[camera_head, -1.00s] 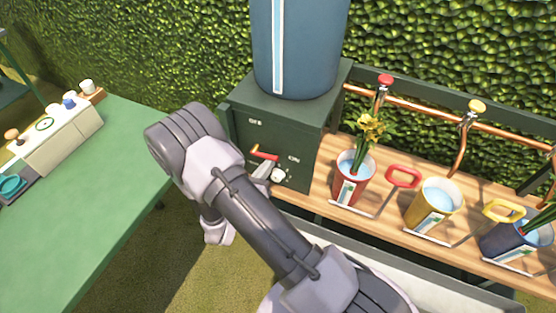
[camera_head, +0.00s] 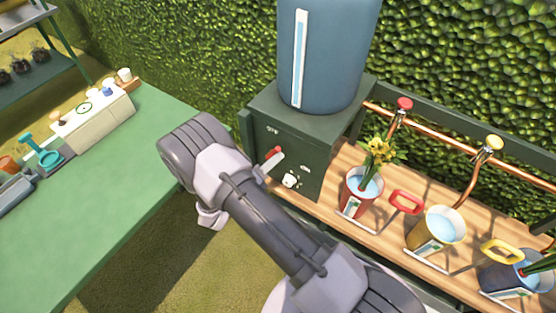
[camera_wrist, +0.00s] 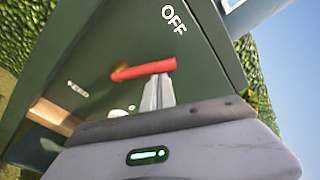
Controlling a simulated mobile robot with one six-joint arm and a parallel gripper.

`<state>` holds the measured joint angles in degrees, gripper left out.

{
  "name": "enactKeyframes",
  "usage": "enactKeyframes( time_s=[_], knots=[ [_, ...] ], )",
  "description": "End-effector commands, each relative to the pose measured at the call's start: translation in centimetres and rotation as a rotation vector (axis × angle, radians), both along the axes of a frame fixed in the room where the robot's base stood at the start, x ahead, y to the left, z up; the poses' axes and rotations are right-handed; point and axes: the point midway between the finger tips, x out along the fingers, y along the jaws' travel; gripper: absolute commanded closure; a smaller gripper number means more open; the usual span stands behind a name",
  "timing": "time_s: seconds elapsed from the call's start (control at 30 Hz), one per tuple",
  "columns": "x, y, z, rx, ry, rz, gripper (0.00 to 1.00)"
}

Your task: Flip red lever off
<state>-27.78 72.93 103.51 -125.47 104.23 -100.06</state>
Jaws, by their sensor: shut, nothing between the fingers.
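The red lever (camera_wrist: 142,70) is on the front of a dark green box (camera_wrist: 110,45). In the wrist view it lies nearly level, with its right end by the OFF label (camera_wrist: 174,18). My gripper (camera_wrist: 158,82) is shut and empty. Its fingertips are right at the lever's right half, on the near side, and seem to touch it. In the head view, part of the red lever (camera_head: 272,155) shows beside my gripper (camera_head: 273,163), and my arm hides the rest. The ON label (camera_head: 305,168) is to the right of the lever.
A blue tank (camera_head: 330,50) stands on the box. A wooden shelf (camera_head: 395,225) with several pots is at the right. A green table (camera_head: 90,200) is at the left.

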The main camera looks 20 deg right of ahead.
Motion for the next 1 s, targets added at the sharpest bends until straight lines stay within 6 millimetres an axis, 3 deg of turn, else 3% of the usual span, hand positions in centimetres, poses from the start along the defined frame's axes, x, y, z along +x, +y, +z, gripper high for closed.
enactKeyframes(
  time_s=[0.3,1.0],
  knots=[
    [1.1,0.8,1.1,-0.152,0.194,0.001,1.00],
    [2.2,1.7,1.6,-0.149,0.190,0.001,1.00]
  ],
)
